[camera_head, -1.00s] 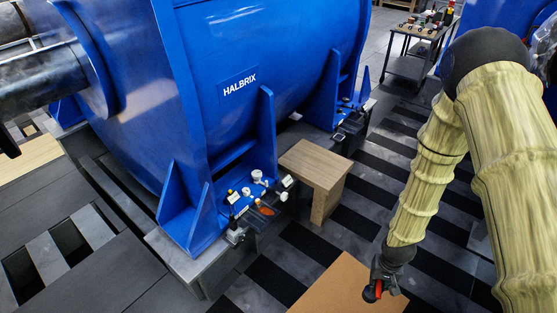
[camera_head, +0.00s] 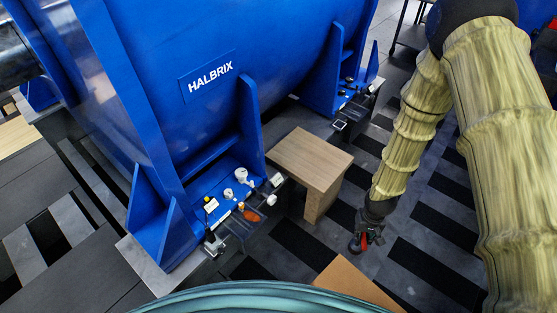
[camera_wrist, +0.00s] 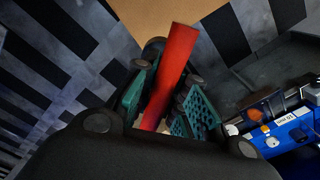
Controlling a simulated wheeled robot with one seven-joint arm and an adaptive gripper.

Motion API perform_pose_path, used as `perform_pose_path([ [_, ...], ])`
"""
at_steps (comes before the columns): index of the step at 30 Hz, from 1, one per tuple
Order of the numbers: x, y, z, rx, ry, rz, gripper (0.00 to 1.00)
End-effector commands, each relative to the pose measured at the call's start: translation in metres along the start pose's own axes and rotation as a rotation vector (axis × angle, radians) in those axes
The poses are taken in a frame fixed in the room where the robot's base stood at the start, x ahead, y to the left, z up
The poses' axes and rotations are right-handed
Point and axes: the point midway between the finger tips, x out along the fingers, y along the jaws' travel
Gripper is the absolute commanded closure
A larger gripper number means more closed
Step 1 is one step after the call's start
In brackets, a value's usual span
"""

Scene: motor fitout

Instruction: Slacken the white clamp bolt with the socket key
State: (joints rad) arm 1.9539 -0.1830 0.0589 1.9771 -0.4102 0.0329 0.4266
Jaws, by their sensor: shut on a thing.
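My gripper (camera_head: 360,243) hangs low over the floor, right of the motor foot and wooden block. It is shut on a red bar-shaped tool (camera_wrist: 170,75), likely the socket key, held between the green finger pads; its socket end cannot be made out. On the blue motor foot are several small fittings. A larger white round one (camera_head: 241,174), a small white one (camera_head: 228,193) and a white one at the front edge (camera_head: 271,200) show; I cannot tell which is the clamp bolt. A white round fitting also shows in the wrist view (camera_wrist: 272,142). The tool is apart from them.
The big blue HALBRIX motor (camera_head: 170,60) fills the left. A wooden block (camera_head: 312,160) stands between its foot and my gripper. A tan board (camera_head: 350,283) is at the bottom. Striped floor is clear at right.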

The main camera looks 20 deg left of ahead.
Motion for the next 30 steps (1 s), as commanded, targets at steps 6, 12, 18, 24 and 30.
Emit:
perform_pose_path([
  [6,0.038,-0.082,-0.045,-0.289,0.003,0.0,1.0],
  [12,0.055,-0.161,-0.082,-0.558,0.004,-0.001,1.0],
  [18,0.064,-0.242,-0.115,-0.825,0.004,-0.002,1.0],
  [24,0.061,-0.325,-0.146,-1.089,0.004,-0.003,1.0],
  [30,0.048,-0.407,-0.174,-1.353,0.005,-0.003,1.0],
])
